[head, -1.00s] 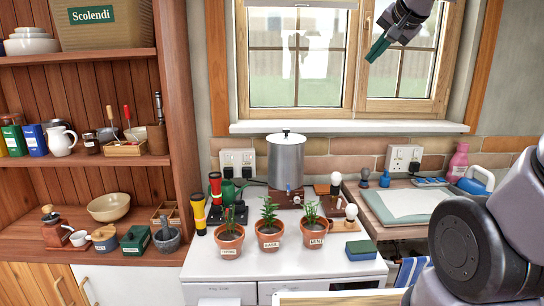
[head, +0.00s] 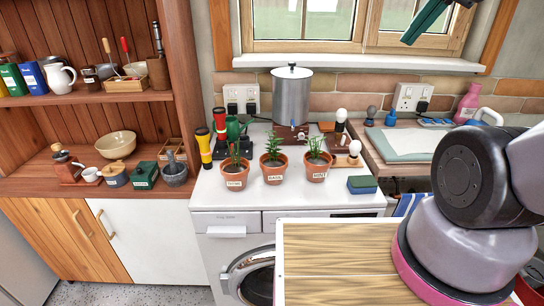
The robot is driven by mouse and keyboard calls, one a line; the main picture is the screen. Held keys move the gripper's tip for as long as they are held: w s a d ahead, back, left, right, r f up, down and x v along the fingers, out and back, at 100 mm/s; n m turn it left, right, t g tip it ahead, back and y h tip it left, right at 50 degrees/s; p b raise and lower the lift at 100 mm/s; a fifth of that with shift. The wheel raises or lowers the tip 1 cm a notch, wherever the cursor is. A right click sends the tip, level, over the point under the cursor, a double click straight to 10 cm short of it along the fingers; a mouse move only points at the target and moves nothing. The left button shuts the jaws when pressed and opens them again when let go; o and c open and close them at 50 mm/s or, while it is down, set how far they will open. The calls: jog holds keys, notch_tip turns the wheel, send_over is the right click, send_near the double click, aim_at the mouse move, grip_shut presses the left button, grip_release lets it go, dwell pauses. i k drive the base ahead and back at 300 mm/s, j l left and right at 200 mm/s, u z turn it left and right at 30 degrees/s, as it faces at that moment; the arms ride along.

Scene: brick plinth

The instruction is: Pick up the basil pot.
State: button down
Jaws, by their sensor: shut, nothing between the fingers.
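Three terracotta pots with green plants and white labels stand in a row on the white washing machine top. The middle one, whose small label seems to read basil, is the basil pot (head: 273,169). The left pot (head: 235,174) has a label too small to read surely. The right pot (head: 316,167) seems to be labelled mint. My gripper (head: 424,24) shows its green fingers at the top right edge, in front of the window. It is shut and empty, high above and well right of the pots. Part of it is cut off by the frame.
A steel urn (head: 291,95) stands behind the pots. Flashlights (head: 204,146) stand at left, light bulbs (head: 348,150) at right. A blue and green sponge (head: 362,185) lies at the front right. The machine top's front strip is clear.

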aim_at(274, 164)
jog(key=k+j+z, duration=0.15)
jog(key=j+z, duration=0.35)
jog(key=k+j+z, duration=0.2)
jog(key=z, duration=0.25)
